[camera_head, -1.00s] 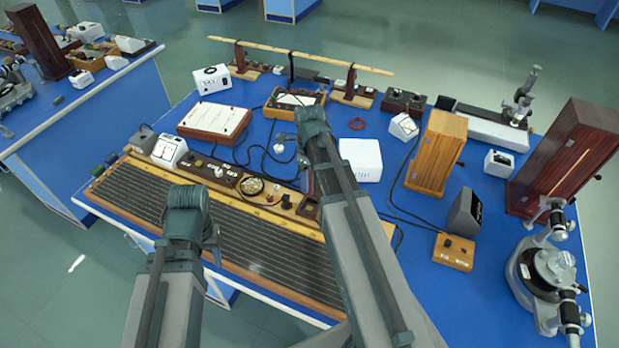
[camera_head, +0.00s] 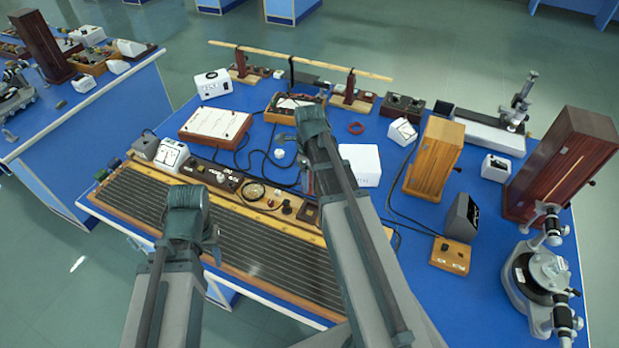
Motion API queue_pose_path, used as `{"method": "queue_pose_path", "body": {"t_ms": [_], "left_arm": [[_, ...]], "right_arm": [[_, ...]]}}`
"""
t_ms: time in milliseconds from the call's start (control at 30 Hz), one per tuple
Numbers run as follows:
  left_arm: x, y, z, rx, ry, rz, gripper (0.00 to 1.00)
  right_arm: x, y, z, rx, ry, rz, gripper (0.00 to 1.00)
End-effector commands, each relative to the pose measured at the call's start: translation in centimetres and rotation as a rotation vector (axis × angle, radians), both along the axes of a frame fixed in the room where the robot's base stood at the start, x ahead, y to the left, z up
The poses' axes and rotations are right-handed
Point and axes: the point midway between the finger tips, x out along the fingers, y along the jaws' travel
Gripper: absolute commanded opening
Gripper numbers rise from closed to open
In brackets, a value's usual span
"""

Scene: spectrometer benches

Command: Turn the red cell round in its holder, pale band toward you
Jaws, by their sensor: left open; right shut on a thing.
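I cannot make out the red cell, its pale band or its holder for certain. My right gripper (camera_head: 308,182) reaches over the middle of the blue bench, above the back edge of the long ribbed board (camera_head: 150,206). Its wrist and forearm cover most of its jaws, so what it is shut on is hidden. A small dark reddish box (camera_head: 309,213) stands just below it on the board's back strip. My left gripper (camera_head: 213,243) hangs over the ribbed board with its jaws open, mostly hidden behind its wrist, apart from the instruments.
A white box (camera_head: 362,166) stands close right of my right arm. Further right are a wooden cabinet (camera_head: 433,160), a small wooden block with knobs (camera_head: 450,256) and a round metal instrument (camera_head: 537,275). A red ring (camera_head: 356,128) lies behind. Bare blue bench shows around these.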

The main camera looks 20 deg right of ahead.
Motion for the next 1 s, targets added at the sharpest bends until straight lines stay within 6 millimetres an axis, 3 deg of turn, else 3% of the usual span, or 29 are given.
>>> {"method": "queue_pose_path", "body": {"t_ms": [167,1000], "left_arm": [[0.0,0.0,-0.7,0.000,0.000,0.000,0.50],[0.0,0.0,-4.1,0.000,0.000,0.001,0.50]], "right_arm": [[0.0,0.0,-0.7,0.000,0.000,0.234,0.00],[0.0,0.0,-4.1,0.000,0.000,1.974,0.00]]}}
